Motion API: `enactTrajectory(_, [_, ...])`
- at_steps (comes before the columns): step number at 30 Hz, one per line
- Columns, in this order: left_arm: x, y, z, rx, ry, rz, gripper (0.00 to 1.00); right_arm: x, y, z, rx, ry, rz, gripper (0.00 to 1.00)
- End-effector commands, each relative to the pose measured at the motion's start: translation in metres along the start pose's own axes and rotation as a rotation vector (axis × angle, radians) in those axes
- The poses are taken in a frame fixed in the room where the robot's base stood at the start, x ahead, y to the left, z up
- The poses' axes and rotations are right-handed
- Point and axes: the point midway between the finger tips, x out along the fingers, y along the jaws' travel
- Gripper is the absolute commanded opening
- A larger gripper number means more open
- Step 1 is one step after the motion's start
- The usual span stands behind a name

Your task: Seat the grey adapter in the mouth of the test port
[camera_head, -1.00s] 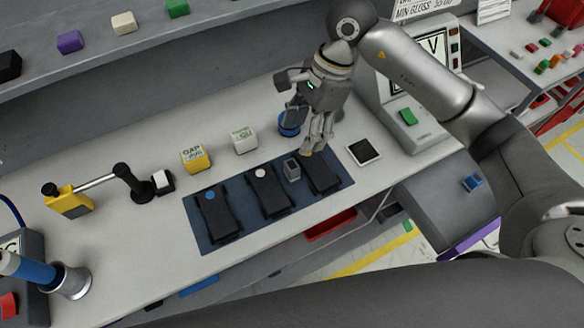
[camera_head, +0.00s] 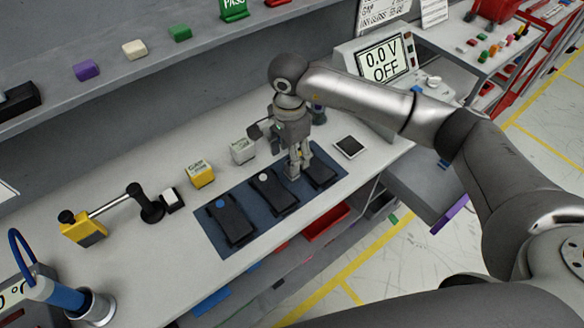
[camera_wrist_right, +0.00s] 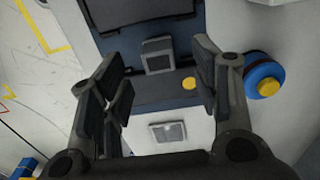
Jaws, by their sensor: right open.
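The grey adapter (camera_wrist_right: 158,55) is a small square block standing on the blue mat (camera_head: 204,240), between the middle and right black modules. In the head view my right gripper (camera_head: 293,170) is low over it and mostly hides it. In the wrist view my open right gripper (camera_wrist_right: 160,85) has its fingers spread apart with the adapter in the space ahead between them, not gripped. I cannot tell which thing is the test port. My left gripper is not in view.
Black modules (camera_head: 232,222) lie along the mat. A blue round thing with a yellow centre (camera_wrist_right: 265,80) stands close beside the gripper. A yellow cube (camera_head: 200,174), a white cube (camera_head: 242,151) and a black white-framed pad (camera_head: 349,147) are nearby. A shelf runs behind.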

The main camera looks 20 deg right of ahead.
Motion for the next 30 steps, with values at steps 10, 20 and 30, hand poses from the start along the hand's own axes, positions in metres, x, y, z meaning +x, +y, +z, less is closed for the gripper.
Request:
enactTrajectory(10, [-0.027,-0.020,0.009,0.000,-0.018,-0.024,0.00,0.043,0.003,-0.002,0.001,-0.001,0.002,0.56])
enactTrajectory(20, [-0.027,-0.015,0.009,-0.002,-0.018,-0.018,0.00,0.050,0.002,-0.002,0.000,-0.001,0.000,0.52])
enactTrajectory(30, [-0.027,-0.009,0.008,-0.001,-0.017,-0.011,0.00,0.050,0.002,-0.002,0.000,-0.001,0.000,0.09])
